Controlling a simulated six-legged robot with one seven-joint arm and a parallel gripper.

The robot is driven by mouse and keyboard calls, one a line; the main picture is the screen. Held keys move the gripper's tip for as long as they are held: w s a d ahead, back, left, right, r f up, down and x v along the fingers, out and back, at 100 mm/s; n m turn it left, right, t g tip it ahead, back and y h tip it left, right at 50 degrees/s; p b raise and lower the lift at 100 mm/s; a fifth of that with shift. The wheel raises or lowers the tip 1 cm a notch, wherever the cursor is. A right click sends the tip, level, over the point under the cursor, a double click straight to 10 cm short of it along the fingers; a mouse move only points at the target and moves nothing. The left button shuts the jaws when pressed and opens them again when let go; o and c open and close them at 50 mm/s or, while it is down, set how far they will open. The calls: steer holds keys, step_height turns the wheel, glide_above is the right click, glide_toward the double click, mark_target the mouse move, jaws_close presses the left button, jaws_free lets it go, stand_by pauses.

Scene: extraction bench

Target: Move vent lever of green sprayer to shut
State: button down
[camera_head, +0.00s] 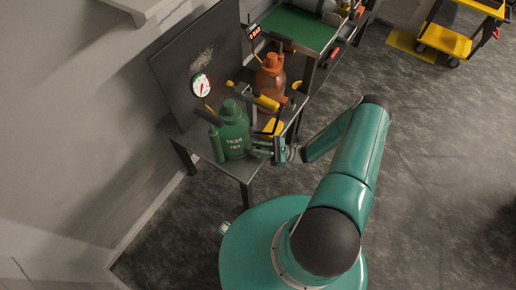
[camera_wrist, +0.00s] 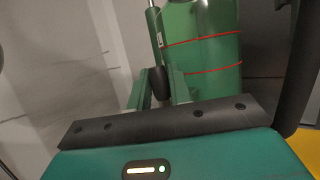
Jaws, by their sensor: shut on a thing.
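The green sprayer (camera_head: 234,143) stands upright at the near end of the dark bench, with white lettering on its front. In the wrist view its green body (camera_wrist: 205,50) with red bands fills the upper middle. My gripper (camera_head: 262,150) reaches in from the right at the sprayer's side. The lower end of the grip is hidden, and I cannot tell the lever's marked position.
A round gauge (camera_head: 202,85) is by the dark back panel (camera_head: 190,55). Yellow-handled items lie between the sprayers. A green-topped table (camera_head: 305,28) adjoins behind.

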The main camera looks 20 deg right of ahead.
steer(key=shift+d, duration=0.1)
stand_by(0.4)
steer(key=c, duration=1.3)
jaws_free()
steer(key=v, duration=1.3)
steer(key=shift+d+f, duration=0.3)
steer(key=shift+s, duration=0.1)
